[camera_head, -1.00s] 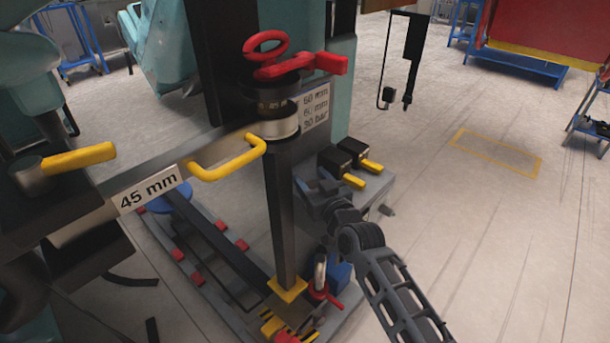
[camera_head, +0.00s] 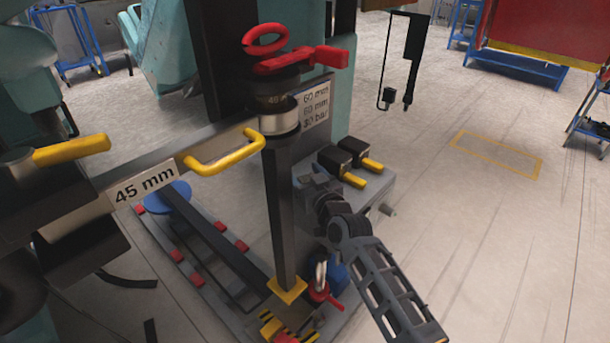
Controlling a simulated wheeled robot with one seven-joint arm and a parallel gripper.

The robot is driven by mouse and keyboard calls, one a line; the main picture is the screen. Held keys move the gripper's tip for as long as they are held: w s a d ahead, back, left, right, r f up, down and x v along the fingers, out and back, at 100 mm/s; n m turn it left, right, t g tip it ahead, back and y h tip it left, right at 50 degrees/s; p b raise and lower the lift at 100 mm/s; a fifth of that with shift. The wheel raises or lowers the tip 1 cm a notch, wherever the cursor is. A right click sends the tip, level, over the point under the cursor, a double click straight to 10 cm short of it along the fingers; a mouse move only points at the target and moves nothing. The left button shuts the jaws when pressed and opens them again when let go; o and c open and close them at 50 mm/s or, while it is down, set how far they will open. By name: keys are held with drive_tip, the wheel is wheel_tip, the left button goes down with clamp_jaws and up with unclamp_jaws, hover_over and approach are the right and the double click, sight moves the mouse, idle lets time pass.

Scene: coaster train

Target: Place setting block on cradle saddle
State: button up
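Two black blocks with yellow grips, (camera_head: 334,158) and (camera_head: 355,150), sit side by side on a grey ledge (camera_head: 378,186) right of the column. They look like setting blocks; no label on them is readable. My gripper (camera_head: 314,188) is at the left front of these blocks, beside the ledge. Its fingers are too small and dark to show whether they are open or hold anything. I cannot clearly identify the cradle saddle; a low bed with red pads (camera_head: 199,279) lies at floor level at the lower left.
A dark upright post (camera_head: 283,215) with a red handle (camera_head: 301,61) on top stands left of my arm. A bar labelled 45 mm (camera_head: 143,186), with a yellow handle (camera_head: 222,156), extends left. A red lever (camera_head: 326,298) is low by my arm. Open floor lies right.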

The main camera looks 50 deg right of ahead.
drive_tip(key=shift+r, duration=0.15)
drive_tip(key=v, duration=1.2)
